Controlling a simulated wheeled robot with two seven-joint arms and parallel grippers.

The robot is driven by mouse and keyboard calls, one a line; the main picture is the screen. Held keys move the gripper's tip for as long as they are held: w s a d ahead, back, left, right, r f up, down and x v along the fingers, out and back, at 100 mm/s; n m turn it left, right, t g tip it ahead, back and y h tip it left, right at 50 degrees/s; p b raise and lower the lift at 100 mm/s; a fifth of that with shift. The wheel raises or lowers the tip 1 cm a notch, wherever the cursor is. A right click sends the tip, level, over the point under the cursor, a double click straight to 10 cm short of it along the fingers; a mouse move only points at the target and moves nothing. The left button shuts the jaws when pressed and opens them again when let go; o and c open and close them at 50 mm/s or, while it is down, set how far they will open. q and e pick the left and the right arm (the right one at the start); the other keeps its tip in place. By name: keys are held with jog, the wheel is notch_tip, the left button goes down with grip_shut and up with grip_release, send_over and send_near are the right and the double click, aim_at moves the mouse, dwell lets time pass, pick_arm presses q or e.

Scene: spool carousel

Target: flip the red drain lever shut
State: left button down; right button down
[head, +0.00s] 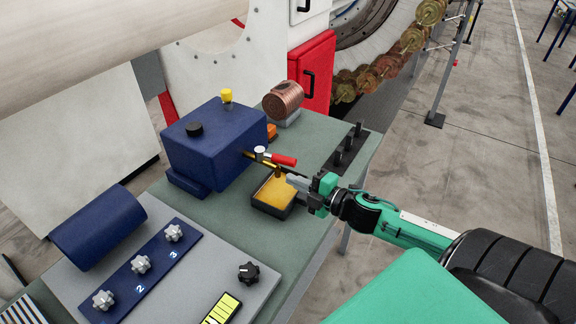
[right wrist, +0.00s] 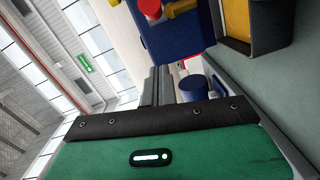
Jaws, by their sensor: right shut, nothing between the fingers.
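The red drain lever (head: 283,160) sticks out to the right from a pale valve cap (head: 260,152). The valve is on a brass-coloured pipe (head: 250,156) at the blue tank's right side. The lever lies roughly along the pipe, above a dark tray (head: 272,208) with yellow contents. My right gripper (head: 291,181) is shut and empty, just below and near the lever's end, above the tray's right side; I see a gap to the lever. In the right wrist view its fingers (right wrist: 158,74) are together, and a red round end (right wrist: 150,9) shows at the top. My left gripper is not in view.
The blue tank (head: 210,145) stands behind the tray. A copper coil (head: 284,97) and a rack of dark pegs (head: 348,146) are farther back on the green bench (head: 225,232). A knob panel (head: 140,262) is at the front left.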

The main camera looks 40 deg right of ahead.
aim_at(278, 159)
jog(key=w+d+f+p, duration=0.1)
jog(key=w+d+p, duration=0.1)
jog(key=w, duration=0.4)
jog(key=shift+p, duration=0.35)
jog(key=shift+w+d, duration=0.1)
jog(key=shift+d+n+y+b, duration=0.2)
jog(key=shift+n+y+b, duration=0.1)
jog(key=shift+y+b, duration=0.15)
